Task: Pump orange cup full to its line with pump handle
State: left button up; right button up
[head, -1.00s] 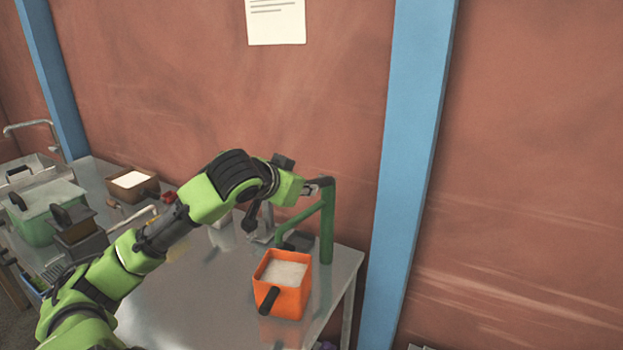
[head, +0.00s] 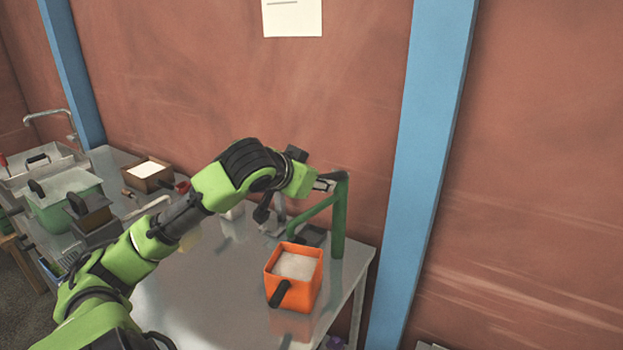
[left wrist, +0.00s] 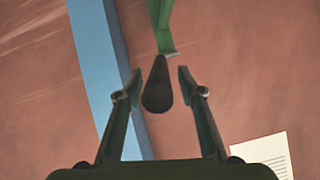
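The orange cup (head: 294,290) stands upright on the metal table, with a dark handle towards me. White powder (head: 297,266) lies inside, high up near the rim; I cannot make out a line. The green pump (head: 339,222) stands behind the cup. My left gripper (head: 327,184) is at the pump's top, in front of the wall. In the left wrist view, the dark pump handle (left wrist: 158,88) lies between the fingers of my left gripper (left wrist: 159,82), which are apart with a gap on each side. My right gripper is not in view.
At the left are a green bin (head: 65,203), a brown box of white powder (head: 149,173) and a grey tray (head: 45,163). A blue post (head: 423,180) rises at the right. The table's front (head: 205,290) is clear left of the cup.

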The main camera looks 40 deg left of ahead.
pick_arm(q)
jog(key=v, duration=1.1)
jog(key=shift+s+r, duration=0.2)
jog(key=shift+s, duration=0.1)
jog(key=shift+f, duration=0.1)
